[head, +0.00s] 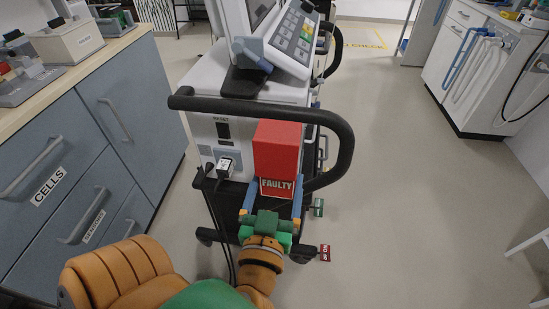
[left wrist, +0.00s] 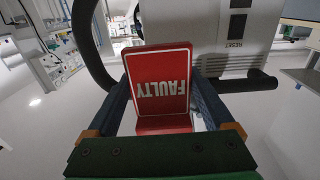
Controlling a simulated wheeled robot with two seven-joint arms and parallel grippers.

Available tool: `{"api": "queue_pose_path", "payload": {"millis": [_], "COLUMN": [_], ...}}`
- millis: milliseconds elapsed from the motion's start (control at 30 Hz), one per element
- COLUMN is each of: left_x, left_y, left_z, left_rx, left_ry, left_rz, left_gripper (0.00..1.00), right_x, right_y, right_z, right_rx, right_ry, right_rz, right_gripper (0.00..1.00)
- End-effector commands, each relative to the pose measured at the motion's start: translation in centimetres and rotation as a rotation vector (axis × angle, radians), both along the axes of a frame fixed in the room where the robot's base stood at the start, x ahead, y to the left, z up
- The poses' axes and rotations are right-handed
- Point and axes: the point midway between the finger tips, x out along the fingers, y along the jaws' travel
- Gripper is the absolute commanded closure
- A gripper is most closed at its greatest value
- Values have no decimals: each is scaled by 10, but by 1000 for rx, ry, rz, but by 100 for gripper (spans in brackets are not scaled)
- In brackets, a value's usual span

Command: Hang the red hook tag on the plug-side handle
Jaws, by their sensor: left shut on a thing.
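The red tag (head: 277,148), lettered FAULTY, is held upright in front of the near end of the ventilator. My left gripper (head: 271,187) is shut on its lower part. The tag also shows in the left wrist view (left wrist: 160,82), between the two fingers. The black handle (head: 228,106) on the end with the plug (head: 225,167) runs across above the plug and curves down at the right. The tag overlaps the handle's bar in the head view; I cannot tell whether they touch or the hook is over it. The handle also shows in the left wrist view (left wrist: 91,45). My right gripper is not in view.
A black cable hangs from the plug beside my left wrist. Blue drawers (head: 75,180) stand at the left, with items on their top. A similar dark handle (head: 338,45) shows behind the screen.

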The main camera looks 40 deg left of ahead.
Motion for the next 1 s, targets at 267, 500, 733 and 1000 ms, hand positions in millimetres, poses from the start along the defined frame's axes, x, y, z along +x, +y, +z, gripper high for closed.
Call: {"api": "queue_pose_path", "payload": {"millis": [267,500,733,1000], "left_x": [28,52,74,96], "left_y": [15,26,39,51], "left_z": [-1,3,3,-8], "left_rx": [1,5,4,-2], "left_ry": [-6,-2,-1,-1], "left_rz": [0,-3,-2,-1], "left_gripper": [69,69,69,69], "right_x": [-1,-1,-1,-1], "right_y": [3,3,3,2], "right_z": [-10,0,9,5], "right_rx": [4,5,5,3], "right_ry": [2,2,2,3], "right_rz": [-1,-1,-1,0], "right_gripper": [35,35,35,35]}}
